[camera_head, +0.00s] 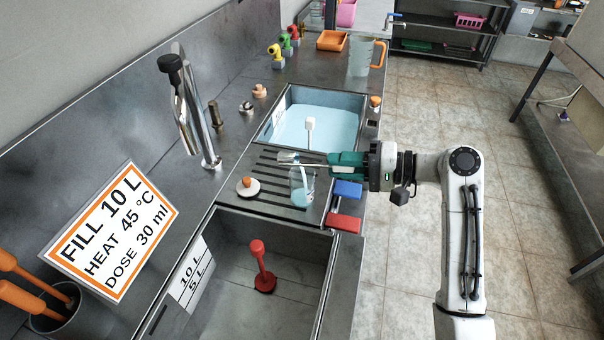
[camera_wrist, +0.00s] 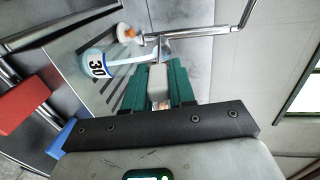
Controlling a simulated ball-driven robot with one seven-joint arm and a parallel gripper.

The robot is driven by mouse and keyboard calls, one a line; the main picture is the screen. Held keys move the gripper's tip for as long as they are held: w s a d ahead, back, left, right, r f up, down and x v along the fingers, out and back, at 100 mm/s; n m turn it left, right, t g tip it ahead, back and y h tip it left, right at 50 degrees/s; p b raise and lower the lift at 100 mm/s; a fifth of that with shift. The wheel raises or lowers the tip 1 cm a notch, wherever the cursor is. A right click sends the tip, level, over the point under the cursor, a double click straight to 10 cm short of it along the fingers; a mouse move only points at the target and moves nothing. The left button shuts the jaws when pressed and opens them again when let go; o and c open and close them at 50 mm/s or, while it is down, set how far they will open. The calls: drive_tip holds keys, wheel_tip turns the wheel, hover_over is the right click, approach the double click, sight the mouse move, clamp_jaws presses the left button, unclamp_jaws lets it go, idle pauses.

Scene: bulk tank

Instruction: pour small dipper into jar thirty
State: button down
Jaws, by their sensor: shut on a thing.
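The small dipper (camera_head: 289,157) is a slim metal cup on a handle, held tilted over the ribbed drainboard. My gripper (camera_head: 334,163), with green fingers, is shut on its handle; the wrist view shows the handle (camera_wrist: 157,82) between the fingers. Jar thirty (camera_head: 302,194) is a small clear jar standing on the drainboard just below the dipper. Its label "30" shows in the wrist view (camera_wrist: 96,66). Pale blue liquid runs from the dipper toward the jar's mouth, and some pale blue shows inside the jar. The exact level is hard to tell.
A basin of pale blue liquid (camera_head: 338,122) lies behind, with a white plug standing in it. An empty basin (camera_head: 218,265) with a red plug is in front. A white disc with an orange knob (camera_head: 248,187) sits left of the jar. Blue (camera_head: 347,189) and red (camera_head: 344,222) blocks are at right.

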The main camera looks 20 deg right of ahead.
drive_tip(key=shift+s+d+f+t+y+b, duration=0.15)
drive_tip(key=shift+f+t+y+b, duration=0.35)
drive_tip(key=shift+b, duration=0.6)
drive_tip(key=shift+s+d+f+t+y+b, duration=0.15)
drive_tip(key=shift+f+t+y+b, duration=0.15)
drive_tip(key=shift+f+y+b, duration=0.55)
